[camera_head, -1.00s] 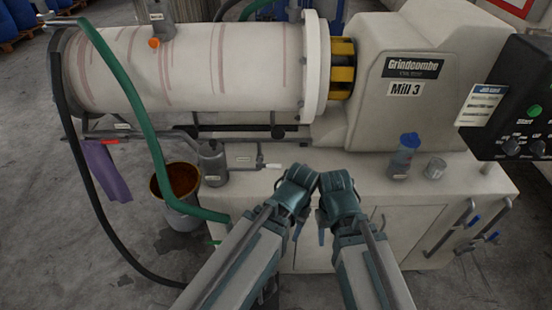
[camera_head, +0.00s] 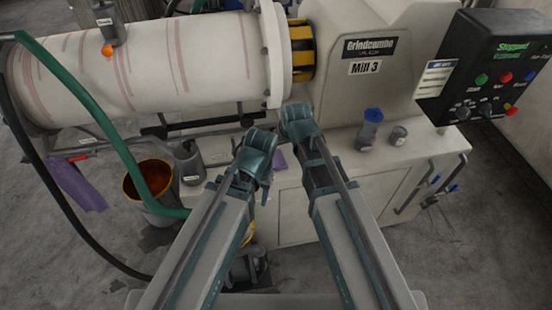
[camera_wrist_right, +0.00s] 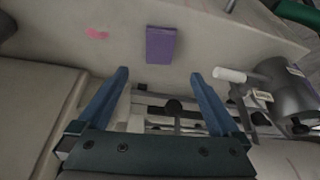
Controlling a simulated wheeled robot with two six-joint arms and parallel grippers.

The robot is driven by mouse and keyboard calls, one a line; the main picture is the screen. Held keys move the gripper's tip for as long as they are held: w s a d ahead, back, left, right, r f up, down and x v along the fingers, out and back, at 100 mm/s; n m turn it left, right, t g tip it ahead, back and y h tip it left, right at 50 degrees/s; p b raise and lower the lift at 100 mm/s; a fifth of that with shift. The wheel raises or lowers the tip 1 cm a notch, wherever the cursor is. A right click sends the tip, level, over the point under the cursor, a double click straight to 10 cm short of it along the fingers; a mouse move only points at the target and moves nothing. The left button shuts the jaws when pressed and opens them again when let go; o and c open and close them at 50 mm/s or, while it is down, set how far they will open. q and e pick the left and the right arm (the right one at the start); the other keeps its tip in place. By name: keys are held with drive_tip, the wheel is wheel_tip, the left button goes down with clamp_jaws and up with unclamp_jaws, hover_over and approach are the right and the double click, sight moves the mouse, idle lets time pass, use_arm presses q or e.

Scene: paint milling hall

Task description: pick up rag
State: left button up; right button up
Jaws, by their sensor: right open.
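A flat purple rag (camera_wrist_right: 161,45) lies on the pale bench top in the right wrist view, beyond and between my right gripper's fingertips. A purple patch of it (camera_head: 279,160) shows in the head view between my two grippers, partly hidden. My right gripper (camera_wrist_right: 159,72) is open with nothing between its blue fingers; it also shows in the head view (camera_head: 298,118). My left gripper (camera_head: 259,158) is beside it on the left, and its finger gap is not clear.
The large mill drum (camera_head: 150,65) spans the back left above the bench. A bucket (camera_head: 149,181) with brown contents and a green hose (camera_head: 112,135) are left. A pink smear (camera_wrist_right: 96,34) marks the bench.

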drive_tip(key=b, duration=0.7)
hover_over(277, 160)
drive_tip(key=s, duration=0.2)
drive_tip(key=f, duration=0.8)
drive_tip(key=shift+s+d, duration=0.15)
drive_tip(key=shift+d, duration=0.2)
drive_tip(key=b+x, duration=0.5)
drive_tip(key=shift+s+d+f, duration=0.1)
drive_tip(key=shift+s+f, duration=0.05)
drive_tip(key=shift+c, duration=0.3)
drive_tip(key=c, duration=1.1)
drive_tip(key=shift+c, duration=0.2)
drive_tip(key=shift+r, duration=0.25)
